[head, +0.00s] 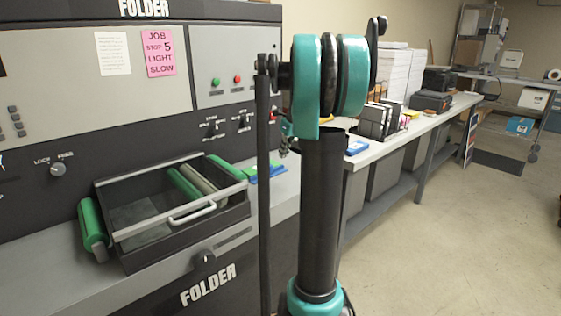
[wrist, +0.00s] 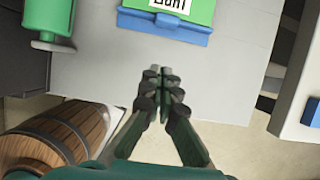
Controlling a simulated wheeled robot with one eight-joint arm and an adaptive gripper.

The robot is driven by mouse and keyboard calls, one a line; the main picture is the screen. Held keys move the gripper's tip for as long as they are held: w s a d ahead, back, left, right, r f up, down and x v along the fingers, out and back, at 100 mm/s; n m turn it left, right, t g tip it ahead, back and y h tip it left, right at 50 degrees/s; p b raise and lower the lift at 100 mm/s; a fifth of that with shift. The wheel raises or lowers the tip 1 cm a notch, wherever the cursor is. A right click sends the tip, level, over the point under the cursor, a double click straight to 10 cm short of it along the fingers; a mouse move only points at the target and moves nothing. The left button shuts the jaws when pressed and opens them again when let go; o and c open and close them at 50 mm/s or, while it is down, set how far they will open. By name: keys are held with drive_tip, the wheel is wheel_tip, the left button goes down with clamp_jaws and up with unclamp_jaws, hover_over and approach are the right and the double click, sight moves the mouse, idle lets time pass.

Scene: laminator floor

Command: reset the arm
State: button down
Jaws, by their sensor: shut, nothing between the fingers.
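My gripper (wrist: 160,75) shows in the wrist view with its dark fingers closed together and nothing between them. It hangs over or just off the edge of a light grey ledge, and I cannot tell its height. In the head view my arm, with teal joints and dark links, stands upright and folded in the middle. The arm hides part of the machine's right end and the bench behind it. The gripper itself cannot be made out clearly in the head view.
The folder machine (head: 60,55) fills the left, with an open dark tray (head: 178,240) holding rollers. A wooden barrel (wrist: 62,135) is at lower left.

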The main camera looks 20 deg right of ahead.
drive_tip(key=s+a+f+n, duration=0.3)
drive_tip(key=s+a+n, duration=0.1)
drive_tip(key=s+n, duration=0.1)
drive_tip(key=s+a+f+n, duration=0.3)
drive_tip(key=s+a+n, duration=0.1)
drive_tip(key=s+n, duration=0.1)
drive_tip(key=s+a+f+n+h, duration=0.1)
drive_tip(key=s+a+f+n, duration=0.2)
drive_tip(key=n, duration=0.4)
drive_tip(key=shift+s+a+f, duration=0.15)
drive_tip(key=shift+s+a, duration=0.25)
drive_tip(key=shift+s, duration=0.3)
drive_tip(key=shift+s+a+f, duration=0.1)
drive_tip(key=shift+s+a, duration=0.3)
drive_tip(key=shift+s, duration=0.25)
drive_tip(key=s+a+f+n, duration=0.2)
drive_tip(key=s+f+n, duration=0.3)
drive_tip(key=s+n, duration=0.2)
drive_tip(key=s+a+f+n, duration=0.3)
drive_tip(key=s+f+n, duration=0.2)
drive_tip(key=s+n, duration=0.3)
drive_tip(key=shift+s+f+h, duration=0.2)
drive_tip(key=shift+s+h, duration=0.1)
drive_tip(key=shift+s, duration=0.3)
